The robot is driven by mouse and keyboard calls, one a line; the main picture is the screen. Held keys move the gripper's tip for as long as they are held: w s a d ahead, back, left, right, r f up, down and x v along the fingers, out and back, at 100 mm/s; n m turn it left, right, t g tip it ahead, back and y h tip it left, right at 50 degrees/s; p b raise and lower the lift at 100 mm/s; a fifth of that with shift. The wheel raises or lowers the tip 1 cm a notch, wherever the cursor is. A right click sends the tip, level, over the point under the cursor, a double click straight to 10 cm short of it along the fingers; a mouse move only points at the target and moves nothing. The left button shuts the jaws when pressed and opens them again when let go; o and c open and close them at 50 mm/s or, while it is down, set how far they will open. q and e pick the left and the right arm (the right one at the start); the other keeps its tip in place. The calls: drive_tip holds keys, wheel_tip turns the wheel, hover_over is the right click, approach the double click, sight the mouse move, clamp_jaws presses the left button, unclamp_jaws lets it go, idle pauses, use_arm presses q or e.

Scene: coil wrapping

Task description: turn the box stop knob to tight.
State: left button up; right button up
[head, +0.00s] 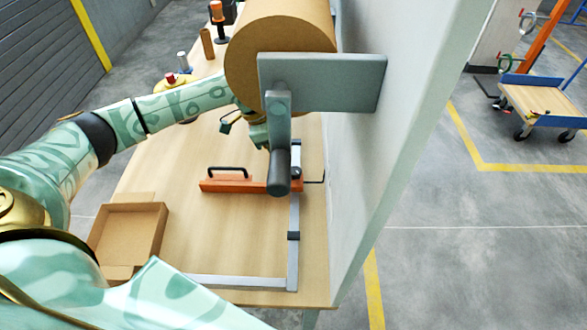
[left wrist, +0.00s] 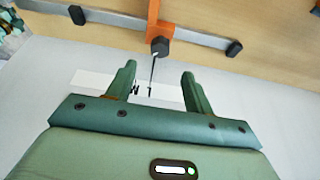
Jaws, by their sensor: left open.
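The box stop is an orange bar (head: 235,186) with a black handle, lying across a grey metal rail. Its dark knob (head: 297,172) is at the right end, with a thin rod pointing right. In the left wrist view the knob (left wrist: 160,46) is beyond my left gripper (left wrist: 157,76). The rod points back between the open fingers, which appear empty and apart from the knob. A white label with small dark marks lies below the rod; I cannot read it. In the head view the left gripper is partly hidden behind the grey crank. My right gripper is out of view.
A large brown roll (head: 277,60) and a grey crank handle (head: 279,150) overhang the wooden table (head: 160,170). A pale upright panel (head: 385,130) closes the right side. An open cardboard box (head: 130,235) sits front left. Small items stand at the back.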

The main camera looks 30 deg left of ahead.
sight(295, 170)
use_arm(q)
drive_tip(key=b+x, duration=0.1)
drive_tip(key=x, duration=0.7)
drive_tip(key=shift+f+b, duration=0.1)
drive_tip(key=shift+b, duration=0.3)
drive_tip(key=c, duration=1)
drive_tip(key=shift+a+m, duration=0.1)
drive_tip(key=shift+m, duration=0.2)
drive_tip(key=m+g, duration=0.1)
drive_tip(key=m, duration=0.1)
drive_tip(key=shift+w+m, duration=0.1)
drive_tip(key=shift+m, duration=0.2)
drive_tip(key=shift+w+m+g, duration=0.15)
drive_tip(key=shift+m+g, duration=0.85)
drive_tip(key=shift+m, duration=1.2)
